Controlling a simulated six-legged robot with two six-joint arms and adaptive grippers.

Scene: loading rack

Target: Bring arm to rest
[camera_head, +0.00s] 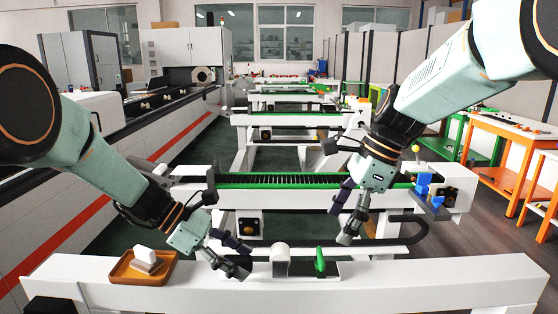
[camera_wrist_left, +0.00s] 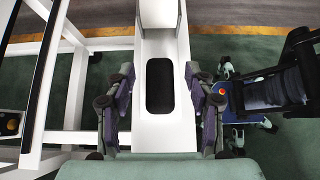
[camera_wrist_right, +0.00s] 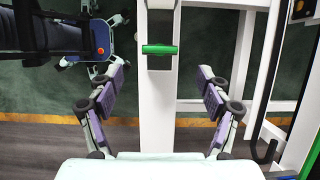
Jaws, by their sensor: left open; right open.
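My left gripper (camera_head: 243,258) is open and empty above the white front beam (camera_head: 420,282), between a brown tray and a white rounded block. It also shows in the left wrist view (camera_wrist_left: 160,76), its fingers spread over a dark slot in the beam. My right gripper (camera_head: 340,225) is open and empty, pointing down behind the beam, right of a green upright piece (camera_head: 320,261). It also shows in the right wrist view (camera_wrist_right: 162,72), its fingers apart on either side of the beam. The green piece appears ahead of it there (camera_wrist_right: 160,49). Neither gripper visibly holds anything.
The brown tray (camera_head: 124,277) with a white part (camera_head: 146,260) sits on the beam's left. The white rounded block (camera_head: 280,258) stands beside the green piece. A rack with a green-edged roller strip (camera_head: 290,181) and blue parts (camera_head: 424,184) lies behind. Orange tables stand right.

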